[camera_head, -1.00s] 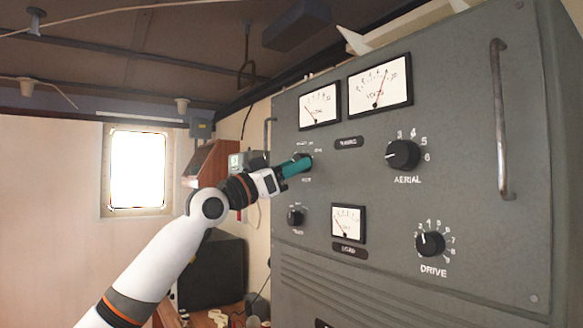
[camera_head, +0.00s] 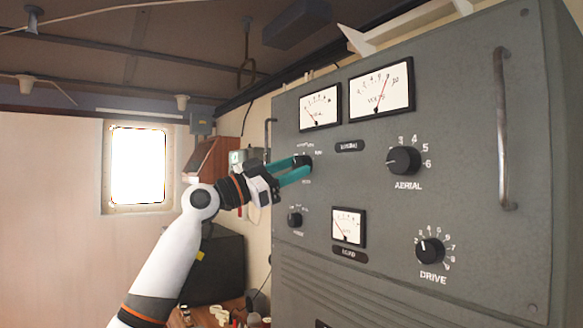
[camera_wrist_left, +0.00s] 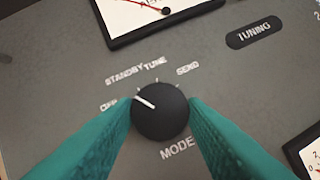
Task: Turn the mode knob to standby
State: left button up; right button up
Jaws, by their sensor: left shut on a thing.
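The mode knob (camera_wrist_left: 160,112) is a round black knob on the grey panel, labelled MODE below. Its white pointer line points up-left, between the OFF and STANDBY labels; TUNE and SEND lie further round. In the head view the knob (camera_head: 305,165) is partly hidden by my left gripper (camera_head: 301,168). In the left wrist view the green fingers of this gripper (camera_wrist_left: 160,118) stand on the left and right sides of the knob, shut on it. My right gripper is not in view.
The grey cabinet (camera_head: 400,262) carries meters, a smaller knob (camera_head: 295,219) below, the AERIAL knob (camera_head: 403,160) and the DRIVE knob (camera_head: 430,250) to the right. A long vertical handle (camera_head: 503,130) sticks out at the right. Loose items lie on a surface low behind my arm.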

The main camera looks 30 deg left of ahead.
pick_arm(q)
jog(key=shift+m+g+h+p, duration=0.35)
jog(key=shift+m+g, duration=0.35)
jog(key=shift+m, duration=1.3)
jog(key=o, duration=1)
jog(key=shift+a, duration=0.1)
jog(key=shift+c, duration=0.2)
jog(key=b+v, duration=0.6)
jog(key=v, duration=0.6)
